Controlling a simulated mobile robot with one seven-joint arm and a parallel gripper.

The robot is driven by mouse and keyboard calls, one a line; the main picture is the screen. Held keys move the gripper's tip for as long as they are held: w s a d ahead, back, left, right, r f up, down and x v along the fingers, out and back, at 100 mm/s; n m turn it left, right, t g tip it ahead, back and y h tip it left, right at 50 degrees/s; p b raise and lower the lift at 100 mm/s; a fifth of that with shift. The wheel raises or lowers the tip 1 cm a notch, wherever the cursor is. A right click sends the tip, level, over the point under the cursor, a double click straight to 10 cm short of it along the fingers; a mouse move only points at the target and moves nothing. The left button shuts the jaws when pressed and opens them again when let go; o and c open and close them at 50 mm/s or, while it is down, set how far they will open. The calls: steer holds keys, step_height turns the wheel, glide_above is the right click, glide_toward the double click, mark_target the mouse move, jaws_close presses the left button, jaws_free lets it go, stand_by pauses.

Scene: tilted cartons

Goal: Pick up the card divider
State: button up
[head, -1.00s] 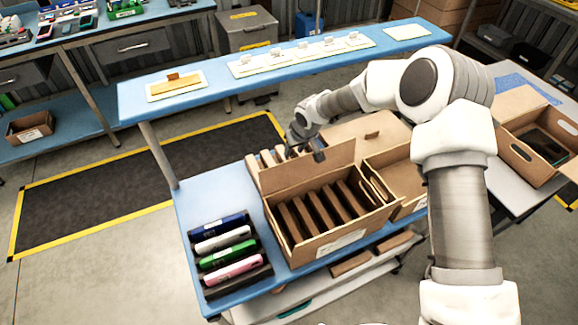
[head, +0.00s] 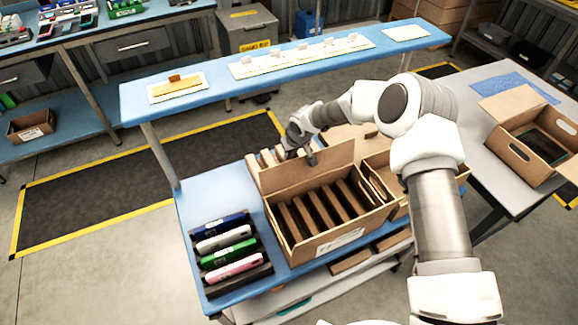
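Several upright pale card pieces (head: 266,158) stand in a row behind the raised flap of the open carton on the blue table. I cannot tell which piece is the card divider; brown slats (head: 326,208) also stand in a row inside the carton (head: 318,243). My gripper (head: 300,153) points down at the right end of the pale row, just behind the carton's raised flap (head: 312,174). The flap and the small size hide its fingertips. I cannot tell whether it touches a piece or holds one.
Blue, white, green and pink devices (head: 226,245) sit in a dark rack left of the carton. A second carton (head: 378,170) stands to its right, partly behind my arm. A raised blue shelf (head: 215,88) with pale cards runs behind. Another open carton (head: 540,140) is far right.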

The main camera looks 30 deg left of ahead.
steer(key=shift+r, duration=0.2)
jaws_close()
steer(key=shift+r, duration=0.55)
steer(key=shift+r+b, duration=0.5)
steer(key=shift+r, duration=0.45)
steer(key=s+a+b, duration=0.4)
steer(key=s+a, duration=0.7)
steer(key=s, duration=0.3)
steer(key=shift+a, duration=0.15)
steer(key=shift+r, duration=0.1)
